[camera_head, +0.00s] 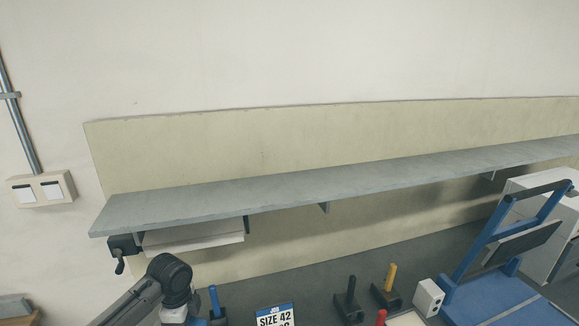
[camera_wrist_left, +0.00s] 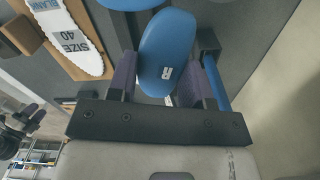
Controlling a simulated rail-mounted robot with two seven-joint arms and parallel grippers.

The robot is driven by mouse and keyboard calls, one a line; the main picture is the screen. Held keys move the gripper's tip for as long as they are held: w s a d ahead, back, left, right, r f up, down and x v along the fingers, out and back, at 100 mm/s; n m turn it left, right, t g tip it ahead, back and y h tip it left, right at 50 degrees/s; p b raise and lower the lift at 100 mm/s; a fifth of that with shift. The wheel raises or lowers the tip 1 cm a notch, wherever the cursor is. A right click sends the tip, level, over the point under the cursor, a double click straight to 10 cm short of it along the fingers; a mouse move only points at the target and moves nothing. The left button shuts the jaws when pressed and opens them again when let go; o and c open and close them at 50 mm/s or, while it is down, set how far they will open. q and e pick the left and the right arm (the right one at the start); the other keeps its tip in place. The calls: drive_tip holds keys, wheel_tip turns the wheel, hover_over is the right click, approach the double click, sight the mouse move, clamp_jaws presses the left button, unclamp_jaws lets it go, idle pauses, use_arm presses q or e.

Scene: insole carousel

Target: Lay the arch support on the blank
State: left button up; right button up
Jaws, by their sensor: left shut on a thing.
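In the left wrist view my left gripper (camera_wrist_left: 157,88) is shut on a blue oval piece with a small white label, which looks like the arch support (camera_wrist_left: 165,40). A purple-padded finger stands at each side of it. A white blank (camera_wrist_left: 72,40) marked SIZE 40 lies on a wooden board (camera_wrist_left: 106,70) at the upper left, apart from the arch support. What looks like my right gripper (camera_wrist_left: 27,120), with purple pads, shows small at the left edge; its opening is unclear. In the head view my left arm enters at the bottom, its gripper hidden below the frame.
A grey shelf (camera_head: 250,192) runs along the wall. Below it are a SIZE 42 sign (camera_head: 275,317) and blue (camera_head: 214,302), black (camera_head: 351,290), yellow (camera_head: 390,278) and red (camera_head: 381,317) handles. A blue-framed press (camera_head: 487,238) stands at right. More blue shapes (camera_wrist_left: 130,4) lie near the arch support.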

use_arm(q)
drive_tip(key=n, duration=0.1)
drive_tip(key=d+n, duration=0.1)
drive_tip(key=n, duration=0.1)
drive_tip(key=shift+s+d+r+n, duration=0.15)
drive_tip(key=shift+s+r+n, duration=0.1)
drive_tip(key=shift+s+n, duration=0.05)
drive_tip(key=s+d+r+n, duration=0.3)
drive_tip(key=s+d+n, duration=0.1)
drive_tip(key=s+n, duration=0.35)
drive_tip(key=s+d+r+n, duration=0.4)
drive_tip(key=s+n, duration=0.2)
drive_tip(key=s, duration=0.2)
drive_tip(key=s+a+r+p, duration=0.1)
drive_tip(key=s+r+p, duration=0.3)
drive_tip(key=r+p, duration=1.1)
drive_tip(key=s+a+r+p, duration=0.2)
drive_tip(key=s+r+p, duration=0.2)
drive_tip(key=r+p, duration=1.1)
drive_tip(key=shift+a+r, duration=0.2)
